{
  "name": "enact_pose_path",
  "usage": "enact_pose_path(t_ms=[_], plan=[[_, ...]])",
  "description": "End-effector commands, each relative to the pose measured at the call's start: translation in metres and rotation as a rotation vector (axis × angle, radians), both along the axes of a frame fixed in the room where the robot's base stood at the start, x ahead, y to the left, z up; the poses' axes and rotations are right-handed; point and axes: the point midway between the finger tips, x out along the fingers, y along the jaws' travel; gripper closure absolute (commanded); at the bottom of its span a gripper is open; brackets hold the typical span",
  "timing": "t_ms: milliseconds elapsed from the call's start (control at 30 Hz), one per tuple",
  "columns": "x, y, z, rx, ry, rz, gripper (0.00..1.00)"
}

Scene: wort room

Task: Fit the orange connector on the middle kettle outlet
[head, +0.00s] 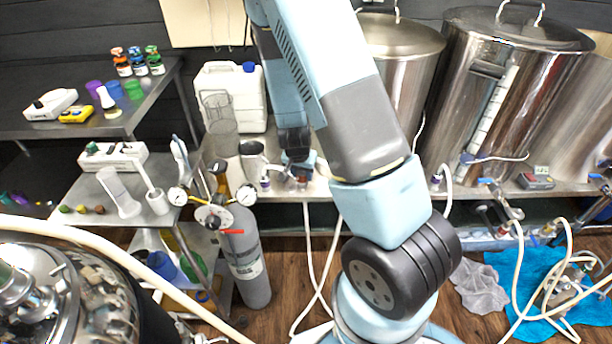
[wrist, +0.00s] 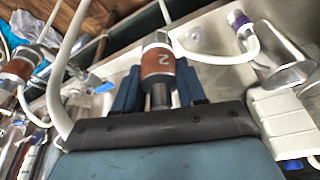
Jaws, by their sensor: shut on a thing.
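My gripper (wrist: 158,88) is shut on an orange-brown connector (wrist: 157,62) marked "2", which has a pale grey end. In the head view my gripper (head: 298,168) is low at the front edge of the steel bench, left of the kettles, mostly behind my arm. The connector shows there only as a small orange patch. A large steel kettle (head: 500,60) with a sight gauge stands between two others (head: 400,45) (head: 590,110). A blue-handled valve (head: 487,182) sits low on its front. My gripper is well left of it. The connector is apart from this outlet.
A purple-ended hose fitting (wrist: 238,20) and a steel jug (wrist: 285,70) are close to my gripper. White hoses (head: 310,260) hang in front of the bench (head: 350,190). A gas cylinder (head: 245,260) with gauges stands left. A blue cloth (head: 540,290) lies on the floor at right.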

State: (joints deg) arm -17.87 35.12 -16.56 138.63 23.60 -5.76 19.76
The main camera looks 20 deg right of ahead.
Motion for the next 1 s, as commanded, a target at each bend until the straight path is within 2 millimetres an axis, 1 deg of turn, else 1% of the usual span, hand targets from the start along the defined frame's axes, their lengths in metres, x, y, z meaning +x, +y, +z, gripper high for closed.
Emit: enact_pose_path(t_ms=[300, 500, 1000], plan=[[0.0, 0.0, 0.016, -0.001, -0.001, 0.001, 0.95], [0.0, 0.0, 0.023, 0.0, 0.0, 0.001, 0.95], [0.0, 0.0, 0.024, 0.0, 0.0, 0.001, 0.96]])
